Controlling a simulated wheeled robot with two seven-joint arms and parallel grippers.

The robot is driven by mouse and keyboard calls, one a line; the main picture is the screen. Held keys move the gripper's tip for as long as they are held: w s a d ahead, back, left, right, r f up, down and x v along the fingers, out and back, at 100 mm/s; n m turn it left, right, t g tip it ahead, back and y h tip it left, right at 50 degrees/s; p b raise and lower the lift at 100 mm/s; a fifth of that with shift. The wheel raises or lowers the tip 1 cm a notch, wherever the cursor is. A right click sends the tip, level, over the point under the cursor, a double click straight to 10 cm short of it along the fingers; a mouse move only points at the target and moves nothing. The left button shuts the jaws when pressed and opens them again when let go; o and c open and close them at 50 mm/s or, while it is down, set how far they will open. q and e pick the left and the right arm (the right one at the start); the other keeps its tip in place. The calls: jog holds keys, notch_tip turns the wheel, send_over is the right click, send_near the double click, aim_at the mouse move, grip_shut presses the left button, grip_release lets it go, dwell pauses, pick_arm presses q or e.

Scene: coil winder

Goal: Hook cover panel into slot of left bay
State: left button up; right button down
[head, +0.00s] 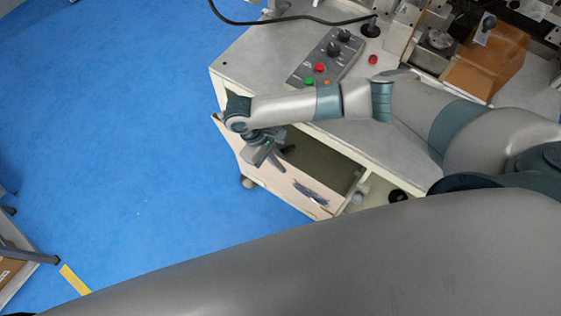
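The cover panel (283,181) is a pale beige board with a dark grey handle-like part near its right end. It stands at the front of the white cabinet, its top edge apart from the cabinet front, so it looks tilted outward. The left bay (325,160) is the dark greenish opening behind it; its slot is hidden. My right gripper (265,156) points down at the panel's upper edge, left of its middle. It overlaps the panel, but I cannot tell whether its fingers grip it. My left gripper is not in view.
A control box (325,60) with knobs and coloured buttons lies on the cabinet top (255,58). A brown block (487,62) and machine parts stand at the back right. A black cable crosses the top. Blue floor (120,150) is clear at left.

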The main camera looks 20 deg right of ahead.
jog(key=c, duration=1.9)
grip_release()
jog(key=shift+s+f, duration=0.1)
jog(key=shift+f, duration=0.05)
jog(key=shift+b+v, duration=1.4)
jog(key=shift+v, duration=7.45)
jog(key=shift+s, duration=0.1)
